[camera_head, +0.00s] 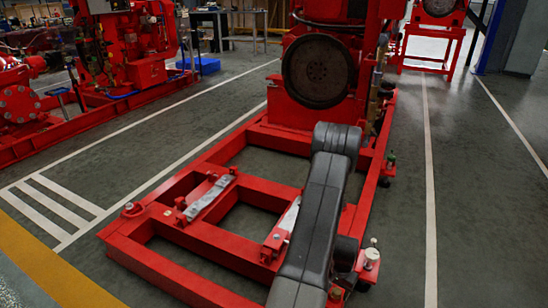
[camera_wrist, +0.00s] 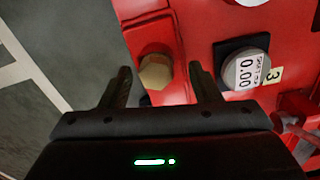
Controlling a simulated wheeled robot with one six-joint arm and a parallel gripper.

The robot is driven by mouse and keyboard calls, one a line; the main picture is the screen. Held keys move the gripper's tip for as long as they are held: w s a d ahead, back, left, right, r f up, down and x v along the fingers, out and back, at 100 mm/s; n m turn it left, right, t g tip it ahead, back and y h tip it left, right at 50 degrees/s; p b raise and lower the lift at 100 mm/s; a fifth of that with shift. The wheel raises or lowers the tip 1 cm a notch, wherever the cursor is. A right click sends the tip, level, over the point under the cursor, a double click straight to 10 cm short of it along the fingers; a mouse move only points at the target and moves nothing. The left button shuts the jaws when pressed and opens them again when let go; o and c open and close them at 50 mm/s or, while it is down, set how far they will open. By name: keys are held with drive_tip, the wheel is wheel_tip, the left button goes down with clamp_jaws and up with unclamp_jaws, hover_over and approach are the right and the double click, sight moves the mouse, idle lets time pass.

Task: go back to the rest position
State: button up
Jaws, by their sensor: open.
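My gripper (camera_wrist: 158,85) shows in the wrist view with its two dark fingers apart and nothing between the tips. Beyond the fingertips is a brass-coloured hex bolt head (camera_wrist: 155,72) on a red surface. I cannot tell how far the fingertips are from it. In the head view my grey arm reaches forward over the right side of the red pumpset frame (camera_head: 190,235). The gripper itself is hidden in the head view.
A dark flywheel (camera_head: 317,70) stands behind my arm. A small red-and-silver device (camera_head: 371,260) is close to my arm's right. Clear floor (camera_head: 470,200) lies right of the frame.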

drive_tip(key=shift+m, duration=1.3)
drive_tip(key=shift+s+r, duration=0.1)
